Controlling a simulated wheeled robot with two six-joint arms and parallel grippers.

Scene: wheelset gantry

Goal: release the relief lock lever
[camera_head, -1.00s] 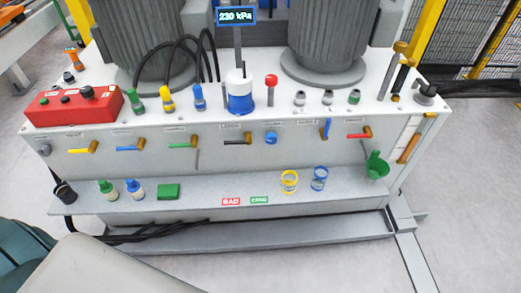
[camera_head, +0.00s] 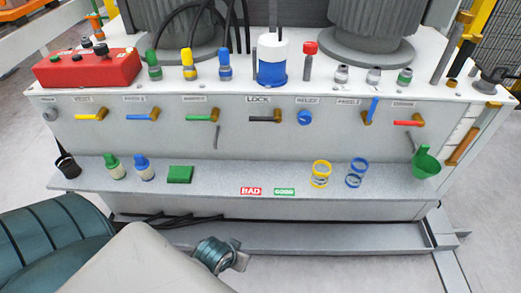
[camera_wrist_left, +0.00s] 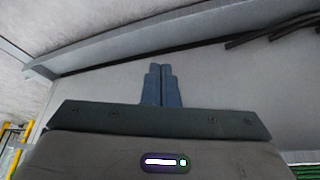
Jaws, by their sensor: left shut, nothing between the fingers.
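The lock lever (camera_head: 265,119) is a black handle under a LOCK label on the front panel, pointing left from its brass pivot at about horizontal. The blue round relief knob (camera_head: 305,118) sits just right of it. In the left wrist view my left gripper (camera_wrist_left: 161,68) is shut, its blue-grey fingers together with nothing between them, in front of a plain grey surface. No lever shows in that view. In the head view my arm enters at the lower left, well below the lever; its fingers cannot be made out. My right gripper is not in view.
Yellow (camera_head: 90,117), blue (camera_head: 141,118), green (camera_head: 202,118) and red (camera_head: 408,123) levers share the panel. The shelf (camera_head: 220,185) below holds bottles, a green block (camera_head: 180,174), rings (camera_head: 321,173) and a green funnel (camera_head: 426,162). Its middle has clear room.

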